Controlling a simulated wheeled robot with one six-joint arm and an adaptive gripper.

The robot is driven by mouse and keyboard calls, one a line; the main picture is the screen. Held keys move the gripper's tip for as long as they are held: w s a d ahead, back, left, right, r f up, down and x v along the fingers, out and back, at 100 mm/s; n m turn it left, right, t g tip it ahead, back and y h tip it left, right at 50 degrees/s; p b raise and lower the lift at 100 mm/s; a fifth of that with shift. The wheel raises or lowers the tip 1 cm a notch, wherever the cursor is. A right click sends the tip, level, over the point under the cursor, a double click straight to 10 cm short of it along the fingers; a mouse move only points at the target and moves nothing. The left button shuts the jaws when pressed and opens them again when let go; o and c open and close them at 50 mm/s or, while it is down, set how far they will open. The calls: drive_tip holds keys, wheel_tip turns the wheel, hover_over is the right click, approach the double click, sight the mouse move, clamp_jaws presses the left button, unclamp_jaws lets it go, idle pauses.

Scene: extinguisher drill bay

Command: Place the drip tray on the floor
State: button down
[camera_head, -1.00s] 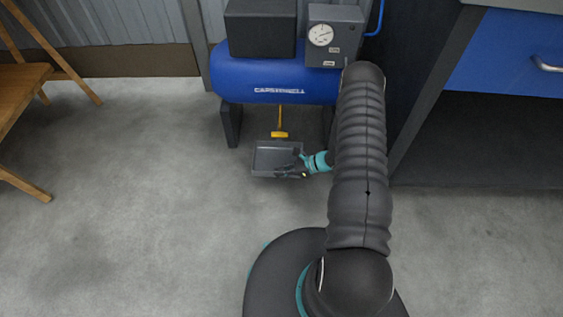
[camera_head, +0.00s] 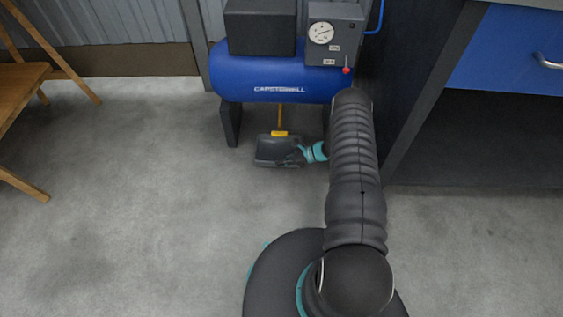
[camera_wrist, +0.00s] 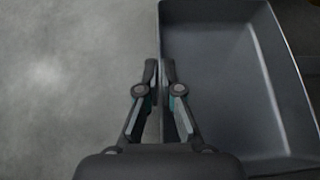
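The drip tray (camera_head: 272,151) is a dark grey, shallow rectangular tray. In the head view it is low, in front of and partly under the blue compressor, and looks tilted; I cannot tell whether it touches the floor (camera_head: 190,215). My gripper (camera_wrist: 160,68) is shut on the tray's side wall, one finger on each side of it. In the wrist view the tray's inside (camera_wrist: 225,85) is empty where it shows. In the head view my gripper (camera_head: 298,155) is at the tray's right side.
The blue compressor (camera_head: 275,85) stands behind on dark legs, with a yellow drain fitting (camera_head: 279,133) below it, close to the tray's back edge. A workbench with a blue drawer (camera_head: 510,55) is at right. Floor in front is clear.

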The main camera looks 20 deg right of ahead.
drive_tip(key=shift+w+f, duration=0.1)
drive_tip(key=shift+w, duration=0.1)
drive_tip(key=shift+f, duration=0.15)
drive_tip(key=c, duration=1.8)
unclamp_jaws()
drive_tip(key=o, duration=0.5)
drive_tip(key=shift+r, duration=0.25)
drive_tip(key=v, duration=0.7)
drive_tip(key=shift+s+d, duration=0.1)
drive_tip(key=shift+d, duration=0.15)
